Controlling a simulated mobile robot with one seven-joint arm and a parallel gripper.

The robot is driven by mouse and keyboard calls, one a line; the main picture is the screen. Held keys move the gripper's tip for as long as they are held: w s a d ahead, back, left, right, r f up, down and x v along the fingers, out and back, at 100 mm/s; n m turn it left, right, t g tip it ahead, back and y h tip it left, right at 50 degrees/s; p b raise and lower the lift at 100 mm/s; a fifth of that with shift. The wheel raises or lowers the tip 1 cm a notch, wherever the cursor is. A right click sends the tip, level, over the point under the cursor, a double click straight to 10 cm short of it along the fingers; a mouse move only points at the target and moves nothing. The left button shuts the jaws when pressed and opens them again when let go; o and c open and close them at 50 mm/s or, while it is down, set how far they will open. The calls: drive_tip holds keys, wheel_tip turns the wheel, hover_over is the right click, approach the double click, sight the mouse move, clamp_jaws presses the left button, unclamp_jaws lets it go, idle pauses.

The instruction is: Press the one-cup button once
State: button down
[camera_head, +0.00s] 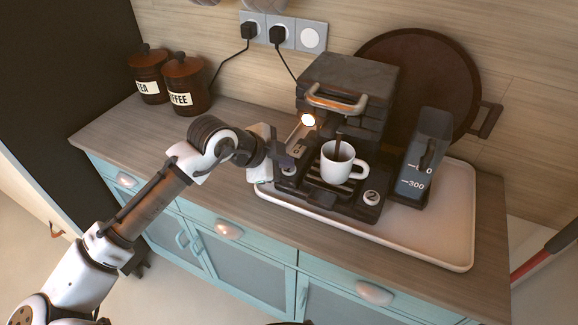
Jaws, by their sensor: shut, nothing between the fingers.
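The black coffee machine (350,75) stands on a pale tray (445,225). A white mug (337,165) sits upright on its drip grate, with a dark stream or spout above it. One round pale button (289,171) is on the machine's base left of the mug. Another round button (371,197) is at the right front. Their markings are too small to read, so I cannot tell which is the one-cup button. My gripper (287,159) is shut and empty, with its tip just above the left button. I cannot tell if it touches. A lamp (308,120) glows on the machine.
A grey water tank (424,155) stands right of the machine, before a round brown board (440,65). Tea (148,72) and coffee (184,82) jars stand at the back left. Plugged cords hang behind.

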sight(284, 171)
drive_tip(key=shift+r+p, duration=0.4)
drive_tip(key=shift+r, duration=0.35)
drive_tip(key=shift+r+p, duration=1.7)
drive_tip(key=shift+r, duration=0.85)
drive_tip(key=shift+f, duration=0.1)
